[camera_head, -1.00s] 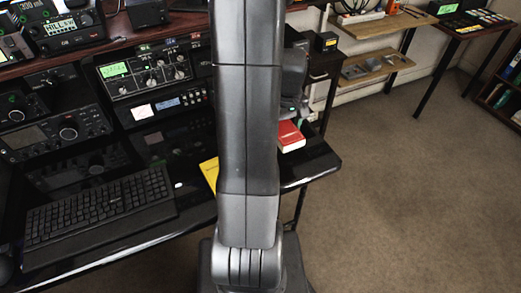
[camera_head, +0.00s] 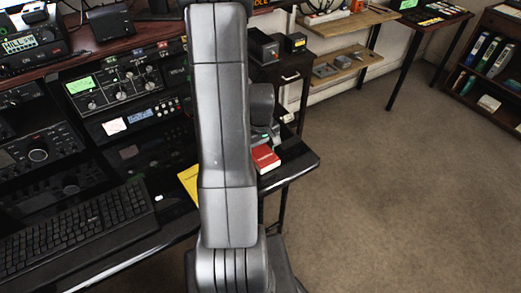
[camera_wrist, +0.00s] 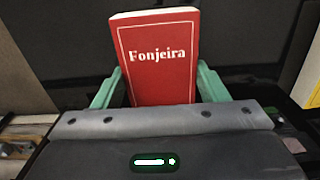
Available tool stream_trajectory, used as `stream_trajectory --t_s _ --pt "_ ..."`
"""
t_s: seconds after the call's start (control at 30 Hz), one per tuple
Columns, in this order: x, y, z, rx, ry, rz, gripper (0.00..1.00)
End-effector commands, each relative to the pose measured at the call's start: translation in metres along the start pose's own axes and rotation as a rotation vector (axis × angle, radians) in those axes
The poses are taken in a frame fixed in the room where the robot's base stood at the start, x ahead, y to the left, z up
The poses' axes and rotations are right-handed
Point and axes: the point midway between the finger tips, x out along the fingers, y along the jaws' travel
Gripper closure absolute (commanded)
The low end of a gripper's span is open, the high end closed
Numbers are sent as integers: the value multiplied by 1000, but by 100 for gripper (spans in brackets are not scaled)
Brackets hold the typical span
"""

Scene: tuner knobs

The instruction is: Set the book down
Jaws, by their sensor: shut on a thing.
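The red book (camera_wrist: 158,58) with the title "Fonjeira" stands between the teal fingers of my gripper (camera_wrist: 160,82) in the wrist view. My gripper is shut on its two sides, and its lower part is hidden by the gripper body. In the head view the red book (camera_head: 265,158) shows just right of my arm, over the right end of the black desk (camera_head: 292,168). My arm hides most of my gripper there. I cannot tell whether the book touches the desk.
A yellow item (camera_head: 189,182) lies on the desk left of my arm, partly hidden. A black keyboard (camera_head: 75,235) and several radios (camera_head: 125,85) fill the left. A wooden shelf (camera_head: 340,66) and a bookcase (camera_head: 490,65) stand farther back. The carpet (camera_head: 400,190) at right is clear.

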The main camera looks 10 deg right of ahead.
Motion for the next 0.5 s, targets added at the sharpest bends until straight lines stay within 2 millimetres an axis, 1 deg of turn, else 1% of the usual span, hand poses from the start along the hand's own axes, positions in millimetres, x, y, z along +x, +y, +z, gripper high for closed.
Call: stream_trajectory --t_s 0.1,0.13,0.2,0.23,0.5 --pt "5 0 0 0 0 0 64" --pt "3 0 0 0 0 0 27" --pt "3 0 0 0 0 0 14" --pt "3 0 0 0 0 0 11" --pt "2 0 0 0 0 0 11"
